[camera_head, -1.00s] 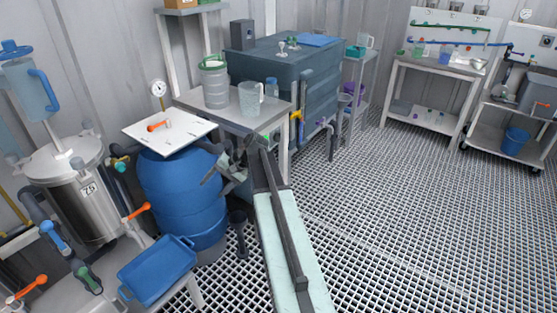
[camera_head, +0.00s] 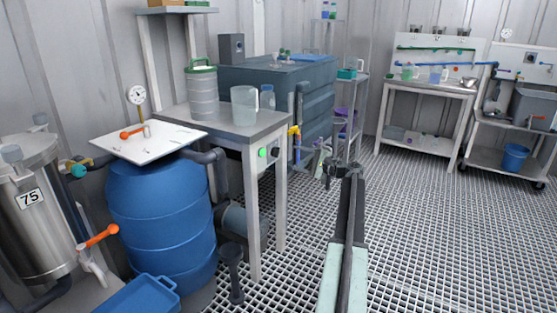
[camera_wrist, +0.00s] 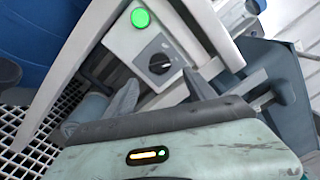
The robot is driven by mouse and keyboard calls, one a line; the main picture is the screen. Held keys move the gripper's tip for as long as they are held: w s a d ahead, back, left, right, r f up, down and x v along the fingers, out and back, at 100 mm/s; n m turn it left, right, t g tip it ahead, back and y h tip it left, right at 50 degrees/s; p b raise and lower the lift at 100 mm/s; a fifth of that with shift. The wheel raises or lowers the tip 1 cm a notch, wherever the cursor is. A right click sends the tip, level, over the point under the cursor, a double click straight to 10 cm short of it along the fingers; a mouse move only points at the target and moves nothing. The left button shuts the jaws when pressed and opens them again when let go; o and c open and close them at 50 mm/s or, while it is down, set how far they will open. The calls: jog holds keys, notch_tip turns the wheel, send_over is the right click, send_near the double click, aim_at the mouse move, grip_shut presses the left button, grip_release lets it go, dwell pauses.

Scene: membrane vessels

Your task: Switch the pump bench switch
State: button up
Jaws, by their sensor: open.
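The pump bench (camera_head: 222,119) is a grey-topped table on pale legs. A grey switch box on its front side carries a lit green lamp (camera_head: 262,152) and a dark rotary switch (camera_head: 276,152). In the wrist view the switch (camera_wrist: 160,63) is a round black knob with a small pointer, below the green lamp (camera_wrist: 140,18). My gripper (camera_head: 330,172) is out to the right of the bench in the head view. In the wrist view my gripper (camera_wrist: 163,92) is open and empty, its fingers apart, with the knob showing beyond the gap between them. I see no contact with the knob.
A blue barrel (camera_head: 160,220) with a white board (camera_head: 150,140) stands left of the bench. A dark tank (camera_head: 280,90) stands behind it. A clear jug (camera_head: 244,105) and a green-lidded container (camera_head: 202,92) are on the bench. The grated floor to the right is open.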

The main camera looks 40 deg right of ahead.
aim_at(276, 152)
jog(key=x, duration=0.8)
jog(key=shift+s, duration=0.15)
jog(key=c, duration=1.4)
